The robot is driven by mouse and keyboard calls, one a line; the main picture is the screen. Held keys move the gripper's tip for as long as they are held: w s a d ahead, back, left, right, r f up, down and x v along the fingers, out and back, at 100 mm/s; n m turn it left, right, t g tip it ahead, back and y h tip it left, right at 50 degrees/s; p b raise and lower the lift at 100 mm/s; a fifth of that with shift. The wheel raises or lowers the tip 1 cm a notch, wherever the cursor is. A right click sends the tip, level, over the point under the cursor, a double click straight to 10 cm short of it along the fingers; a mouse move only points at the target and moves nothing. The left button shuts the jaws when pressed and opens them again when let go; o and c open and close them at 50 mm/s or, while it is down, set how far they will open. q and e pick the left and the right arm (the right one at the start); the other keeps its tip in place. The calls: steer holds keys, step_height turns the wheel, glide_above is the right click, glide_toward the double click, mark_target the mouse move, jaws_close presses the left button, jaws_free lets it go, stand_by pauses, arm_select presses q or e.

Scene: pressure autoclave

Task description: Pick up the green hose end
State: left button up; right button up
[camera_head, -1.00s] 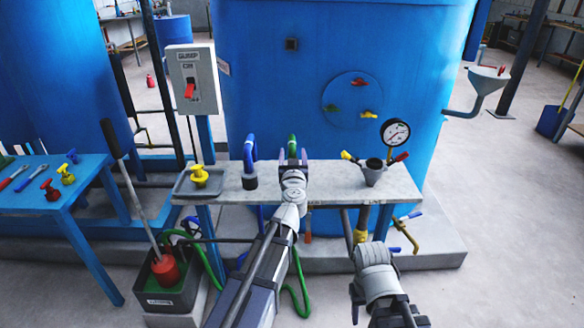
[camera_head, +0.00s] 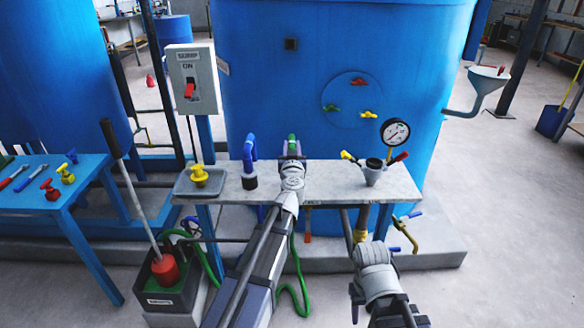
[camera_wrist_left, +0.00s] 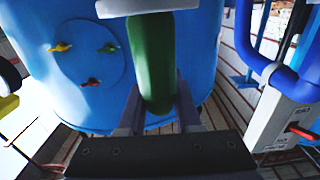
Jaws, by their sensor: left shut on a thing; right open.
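The green hose end (camera_head: 291,141) stands upright at the bench's rear edge, mostly hidden behind my left gripper in the head view. My left gripper (camera_head: 291,156) is shut on it. In the left wrist view the green hose end (camera_wrist_left: 152,62) is a thick green tube between the two fingers (camera_wrist_left: 158,105). A green hose (camera_head: 300,290) hangs below the bench. My right gripper (camera_head: 375,275) is open, low in front of the bench on the right; its fingers are hard to make out.
The grey bench (camera_head: 330,187) carries a blue hose end (camera_head: 250,165), a yellow valve on a tray (camera_head: 182,190) and a grey funnel-like fitting (camera_head: 372,172). A pressure gauge (camera_head: 395,132) stands at its right. A blue tank (camera_head: 300,80) rises behind. A black sump box (camera_head: 160,300) is lower left.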

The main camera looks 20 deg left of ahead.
arm_select(q)
jaws_close()
stand_by(0.7)
steer(key=shift+r, duration=0.1)
step_height(320, 180, up, 19)
steer(key=p, duration=1.9)
steer(key=s+a+f+b, duration=0.1)
steer(key=a+f+b, duration=0.2)
steer(key=f+b, duration=0.7)
steer(key=s+a+f+b, duration=0.1)
steer(key=a+f+b, duration=0.3)
steer(key=f+b, duration=0.6)
steer(key=shift+f, duration=0.25)
